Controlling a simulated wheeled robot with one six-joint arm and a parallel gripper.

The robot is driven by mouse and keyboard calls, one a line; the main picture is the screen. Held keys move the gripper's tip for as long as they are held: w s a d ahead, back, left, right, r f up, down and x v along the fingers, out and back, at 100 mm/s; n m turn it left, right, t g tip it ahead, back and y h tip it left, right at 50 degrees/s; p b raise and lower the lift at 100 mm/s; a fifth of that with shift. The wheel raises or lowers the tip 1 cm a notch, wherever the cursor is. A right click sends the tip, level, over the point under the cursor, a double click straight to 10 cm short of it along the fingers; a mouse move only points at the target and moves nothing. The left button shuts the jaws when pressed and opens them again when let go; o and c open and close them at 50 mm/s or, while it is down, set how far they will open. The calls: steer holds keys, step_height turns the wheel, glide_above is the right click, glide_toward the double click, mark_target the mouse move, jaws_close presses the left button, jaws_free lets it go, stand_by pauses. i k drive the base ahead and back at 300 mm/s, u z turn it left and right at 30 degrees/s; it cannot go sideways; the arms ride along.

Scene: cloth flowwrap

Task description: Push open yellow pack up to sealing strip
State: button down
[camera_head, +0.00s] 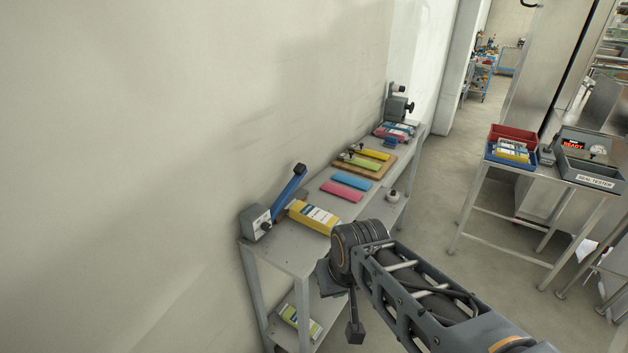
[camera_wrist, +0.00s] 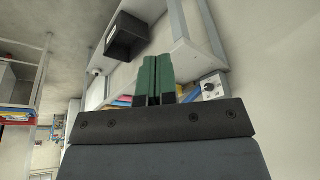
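The yellow pack (camera_head: 320,216), with a white and blue label, lies flat on the narrow bench along the wall. Its left end is beside the sealer (camera_head: 257,223), a grey box with a raised blue lever (camera_head: 288,189). I cannot tell where the sealing strip is or whether the pack touches it. In the wrist view my gripper (camera_wrist: 156,62) shows two green fingers side by side, shut with nothing visible between them. The sealer's dial box (camera_wrist: 212,87) shows to their right. In the head view my arm hides the gripper's exact position near the bench's front edge.
Pink (camera_head: 341,191) and blue (camera_head: 352,181) cloths lie further along the bench, then a wooden board (camera_head: 358,173) with yellow and green strips. Another pack (camera_head: 300,321) lies on the lower shelf. Open floor separates a second table (camera_head: 540,172).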

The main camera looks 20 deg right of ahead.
mark_target(323, 222)
steer(key=u, duration=0.55)
steer(key=k, duration=1.35)
steer(key=u, duration=0.25)
steer(key=i, duration=0.35)
steer(key=z, duration=0.85)
steer(key=i, duration=1.5)
steer(key=u, duration=0.5)
